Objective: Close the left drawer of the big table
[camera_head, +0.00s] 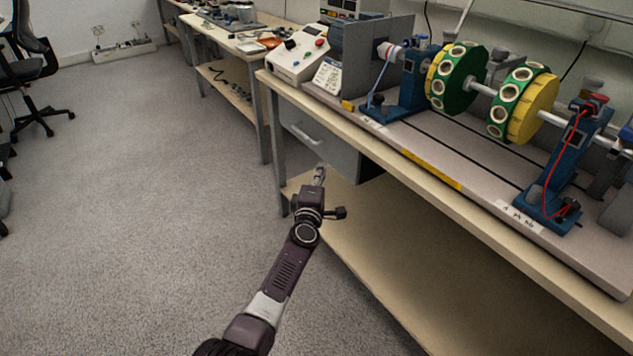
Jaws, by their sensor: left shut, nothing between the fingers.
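The big table (480,208) runs along the right side of the head view. Its grey left drawer (325,149) hangs under the tabletop near the far end, with a pale bar handle (303,134) on its front. I cannot tell from this angle how far the drawer stands out. My left gripper (320,171) is shut and empty, its tips pointing up at the lower part of the drawer front in the picture. I cannot tell whether they touch it. My right gripper is not in view.
The tabletop carries a rotor rig with green and yellow discs (460,80) and a white control box (298,56). A lower shelf (400,255) lies under the table. Another table (235,42) stands behind. The carpet at left is clear up to an office chair (25,70).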

